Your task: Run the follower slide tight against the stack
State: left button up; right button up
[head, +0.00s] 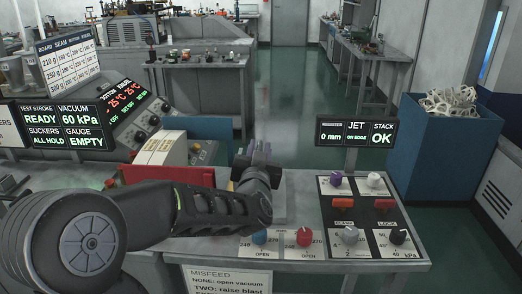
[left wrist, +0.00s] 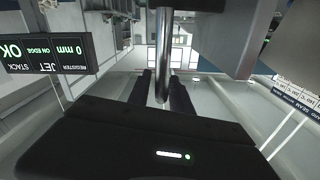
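My left gripper (head: 262,172) is low over the far side of the bench, at the machine's feed area, and its wrist hides much of what lies there. In the left wrist view its two dark fingers (left wrist: 162,88) stand on either side of a bright metal rod (left wrist: 163,55). I cannot tell whether they press on the rod, or whether it is the follower slide's handle. The stack and the rest of the slide cannot be made out. A display (head: 356,132) reads 0 mm, JET ON EDGE and STACK OK. My right gripper is not in view.
Right of my gripper is a panel with knobs (head: 304,236) and red switches (head: 343,203). A left display (head: 60,122) reads READY, 60 kPa, ALL HOLD and GAUGE EMPTY. A cream and red box (head: 163,152) stands left of the gripper. A blue bin (head: 440,150) stands beyond the bench at right.

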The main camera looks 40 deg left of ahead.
pick_arm(q)
jog(key=shift+o, duration=0.6)
jog(key=shift+f, duration=0.1)
jog(key=b+v, duration=0.1)
jog(key=v, duration=0.7)
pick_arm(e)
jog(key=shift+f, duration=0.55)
pick_arm(q)
jog(key=shift+w+a, duration=0.1)
